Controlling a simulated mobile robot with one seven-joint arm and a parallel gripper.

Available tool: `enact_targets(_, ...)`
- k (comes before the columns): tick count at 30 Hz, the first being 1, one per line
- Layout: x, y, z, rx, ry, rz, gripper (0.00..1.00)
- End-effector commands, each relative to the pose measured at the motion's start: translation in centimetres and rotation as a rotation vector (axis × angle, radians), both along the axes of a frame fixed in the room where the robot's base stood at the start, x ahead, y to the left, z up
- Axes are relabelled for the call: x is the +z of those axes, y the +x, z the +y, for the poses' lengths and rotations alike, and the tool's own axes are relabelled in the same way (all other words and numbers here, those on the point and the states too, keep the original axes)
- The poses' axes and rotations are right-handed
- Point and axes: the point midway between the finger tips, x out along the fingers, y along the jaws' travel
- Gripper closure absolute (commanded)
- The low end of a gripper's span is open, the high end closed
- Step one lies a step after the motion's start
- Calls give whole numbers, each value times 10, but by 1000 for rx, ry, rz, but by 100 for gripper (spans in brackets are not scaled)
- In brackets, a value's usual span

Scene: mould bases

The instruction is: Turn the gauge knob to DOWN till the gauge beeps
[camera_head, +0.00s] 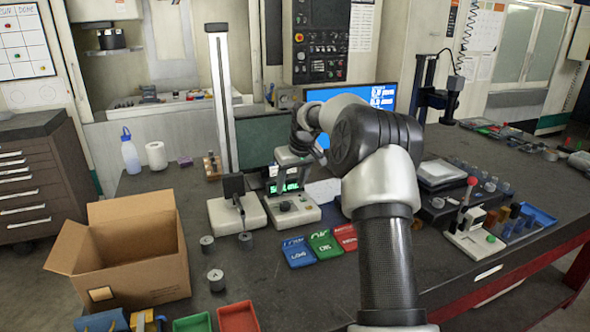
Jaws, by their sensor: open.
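The gauge (305,214) is a pale box on the dark bench, with a lit green display (278,188) at its back. Its small dark knob (285,206) is on the top of the base, and its setting and markings are too small to read. My gripper (290,172) is open above and behind the knob, near the display, apart from the knob. My arm comes in from the right and partly hides the area behind the gauge. The fingertips are small and partly lost against the gauge.
A second pale stand (222,217) with a dark head is left of the gauge. Blue (298,252), green (325,244) and red (345,237) trays lie in front. A cardboard box (135,255) and several grey cylinders (216,280) are at left.

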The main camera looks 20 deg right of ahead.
Motion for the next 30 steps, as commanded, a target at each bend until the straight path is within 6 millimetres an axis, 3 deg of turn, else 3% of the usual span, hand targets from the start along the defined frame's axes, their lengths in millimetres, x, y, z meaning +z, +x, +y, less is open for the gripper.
enact_targets(6, 45, -18, -2, 0, -2, -3, 52)
enact_targets(12, 67, -27, -3, -1, 0, -2, 52)
enact_targets(30, 73, -30, -1, 2, -2, -1, 52)
